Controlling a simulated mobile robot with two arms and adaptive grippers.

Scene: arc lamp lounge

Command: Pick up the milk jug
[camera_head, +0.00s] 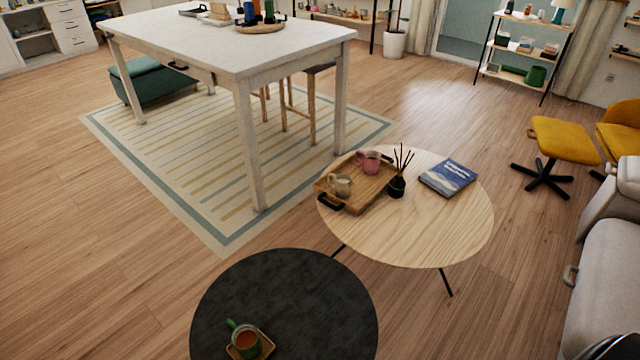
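A small cream-grey jug (341,186), which looks like the milk jug, stands upright on a wooden tray (365,190) with dark handles. The tray lies on the left part of a round light-wood table (450,225). A pink mug (369,163) stands behind the jug on the same tray. The jug is small in view, so its contents are hard to make out. Neither of my grippers can be made out in this view, and nothing is touching the jug.
A reed diffuser (398,187) and a blue book (448,178) share the round table. A white table (235,50) stands behind left; a grey sofa (610,270) stands right. Floor at left is clear.

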